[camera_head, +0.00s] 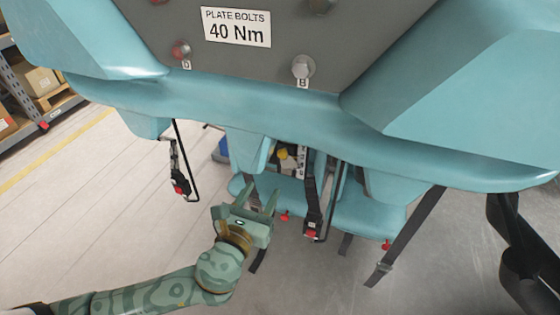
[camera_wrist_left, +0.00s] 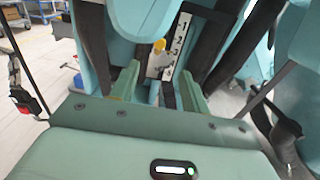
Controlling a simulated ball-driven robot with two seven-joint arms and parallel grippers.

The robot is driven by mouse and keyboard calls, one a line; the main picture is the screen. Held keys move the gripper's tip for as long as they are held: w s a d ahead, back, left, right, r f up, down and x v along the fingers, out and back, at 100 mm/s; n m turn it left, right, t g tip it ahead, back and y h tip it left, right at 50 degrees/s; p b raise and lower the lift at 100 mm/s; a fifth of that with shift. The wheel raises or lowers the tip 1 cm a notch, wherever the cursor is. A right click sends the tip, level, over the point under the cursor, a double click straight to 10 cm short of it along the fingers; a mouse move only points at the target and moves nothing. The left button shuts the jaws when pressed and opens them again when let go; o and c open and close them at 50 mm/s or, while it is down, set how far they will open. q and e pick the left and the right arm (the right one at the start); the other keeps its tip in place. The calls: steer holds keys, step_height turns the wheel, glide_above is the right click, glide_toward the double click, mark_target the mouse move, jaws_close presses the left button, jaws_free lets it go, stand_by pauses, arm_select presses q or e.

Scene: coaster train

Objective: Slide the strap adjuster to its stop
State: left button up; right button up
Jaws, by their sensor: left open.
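Black straps hang below the teal coaster car (camera_head: 300,125). A long strap (camera_head: 412,235) at the right carries a small flat metal piece (camera_head: 380,270) near its lower end, perhaps an adjuster; I cannot be sure. Another strap (camera_head: 312,195), with a red-button buckle (camera_head: 312,232), hangs near the middle. My left gripper (camera_head: 261,196) is open and points up under the car, left of that middle strap. In the left wrist view its fingers (camera_wrist_left: 160,78) are apart, with dark strap-like material beyond them and no clear contact. My right gripper is out of view.
A white marked scale (camera_wrist_left: 178,42) and a yellow knob (camera_wrist_left: 159,45) show beyond the fingers. A left buckle (camera_head: 180,184) hangs by a thin black bar. Teal seat parts crowd the gripper. Shelves with boxes (camera_head: 40,80) stand far left; the floor at left is clear.

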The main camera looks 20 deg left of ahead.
arm_select(q)
steer(key=shift+w+d+b, duration=0.2)
steer(key=shift+w+b, duration=1.15)
steer(key=shift+w, duration=4.7)
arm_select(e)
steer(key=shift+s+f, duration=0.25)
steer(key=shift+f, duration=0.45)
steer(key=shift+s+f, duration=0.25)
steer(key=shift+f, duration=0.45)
